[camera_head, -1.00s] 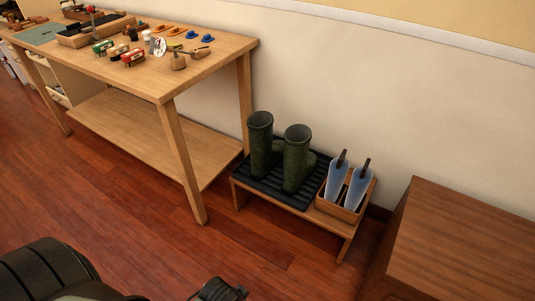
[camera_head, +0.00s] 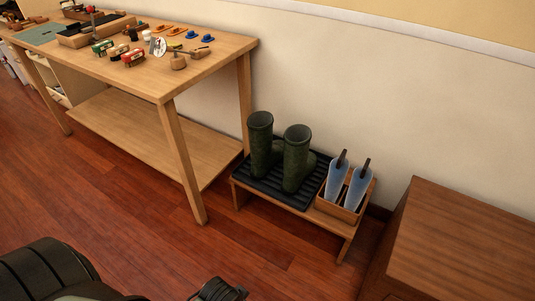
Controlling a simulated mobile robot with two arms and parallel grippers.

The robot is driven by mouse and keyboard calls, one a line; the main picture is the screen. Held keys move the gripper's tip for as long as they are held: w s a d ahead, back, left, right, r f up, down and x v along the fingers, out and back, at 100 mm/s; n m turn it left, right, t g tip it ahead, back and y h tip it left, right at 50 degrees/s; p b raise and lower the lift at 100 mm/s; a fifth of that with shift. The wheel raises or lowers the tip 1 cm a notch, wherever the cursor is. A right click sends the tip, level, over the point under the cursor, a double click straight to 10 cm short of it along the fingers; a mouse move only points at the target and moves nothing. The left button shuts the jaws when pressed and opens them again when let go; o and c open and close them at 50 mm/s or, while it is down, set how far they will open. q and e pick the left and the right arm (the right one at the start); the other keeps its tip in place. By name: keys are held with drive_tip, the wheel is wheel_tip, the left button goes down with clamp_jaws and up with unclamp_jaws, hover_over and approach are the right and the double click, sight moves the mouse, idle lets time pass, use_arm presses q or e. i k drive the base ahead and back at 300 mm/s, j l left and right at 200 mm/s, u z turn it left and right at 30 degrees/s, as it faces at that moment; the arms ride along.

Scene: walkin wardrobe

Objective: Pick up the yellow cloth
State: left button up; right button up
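I cannot make out a yellow cloth for certain. Small flat orange-yellow items (camera_head: 177,31) lie near the back edge of the wooden workbench (camera_head: 215,62), too small to identify. No gripper fingers can be made out. Dark parts of my own body show at the lower left and bottom centre, cut off by the picture edge.
Blue items (camera_head: 207,37), brushes and tins share the bench. Green boots (camera_head: 297,158) stand on a black ribbed mat on a low wooden stand (camera_head: 300,207), beside a box (camera_head: 338,211) holding two pale blue pieces. A brown cabinet (camera_head: 465,245) is at right. Red-brown floor is clear in front.

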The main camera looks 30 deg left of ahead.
sight(176, 46)
drive_tip(key=u, duration=1.5)
